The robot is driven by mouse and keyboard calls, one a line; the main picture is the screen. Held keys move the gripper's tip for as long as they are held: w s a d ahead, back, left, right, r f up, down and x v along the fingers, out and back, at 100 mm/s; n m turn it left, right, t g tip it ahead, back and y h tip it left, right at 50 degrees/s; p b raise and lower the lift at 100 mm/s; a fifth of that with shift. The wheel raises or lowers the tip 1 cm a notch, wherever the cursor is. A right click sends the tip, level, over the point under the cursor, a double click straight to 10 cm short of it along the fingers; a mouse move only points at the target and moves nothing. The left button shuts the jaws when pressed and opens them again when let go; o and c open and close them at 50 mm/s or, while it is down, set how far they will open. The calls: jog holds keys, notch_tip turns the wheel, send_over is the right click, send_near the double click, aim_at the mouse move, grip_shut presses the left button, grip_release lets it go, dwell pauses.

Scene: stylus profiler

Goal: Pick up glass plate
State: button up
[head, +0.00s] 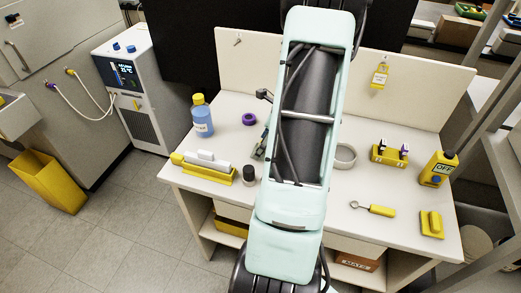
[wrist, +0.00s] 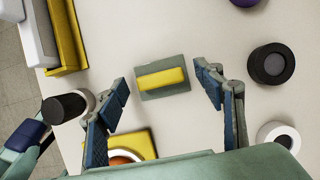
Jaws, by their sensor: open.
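A flat grey-green square plate with a raised yellow bar across it, which looks like the glass plate (wrist: 148,93), lies on the white table in the wrist view. My gripper (wrist: 163,86) is open and empty, with one blue-padded finger to the left of the plate and the other to its right. Both fingers appear apart from the plate; their height above the table is hard to judge. In the head view my arm covers the middle of the table and hides most of this area.
In the wrist view, a black-capped cylinder (wrist: 68,105) stands left, beside my gripper. A round black item (wrist: 270,63) and a white ring (wrist: 278,138) lie right. A yellow item (wrist: 140,143) is partly hidden below. The head view shows a blue bottle (head: 202,120) at left.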

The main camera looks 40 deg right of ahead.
jog(key=shift+c, duration=0.6)
jog(key=c, duration=1.1)
jog(key=shift+c, duration=0.2)
jog(key=shift+r, duration=0.65)
jog(key=s+a+r, duration=0.8)
jog(key=s+r, duration=0.3)
jog(key=shift+a+r+p, duration=0.15)
jog(key=shift+r+p, duration=0.15)
jog(key=shift+p, duration=0.05)
jog(key=shift+s, duration=0.1)
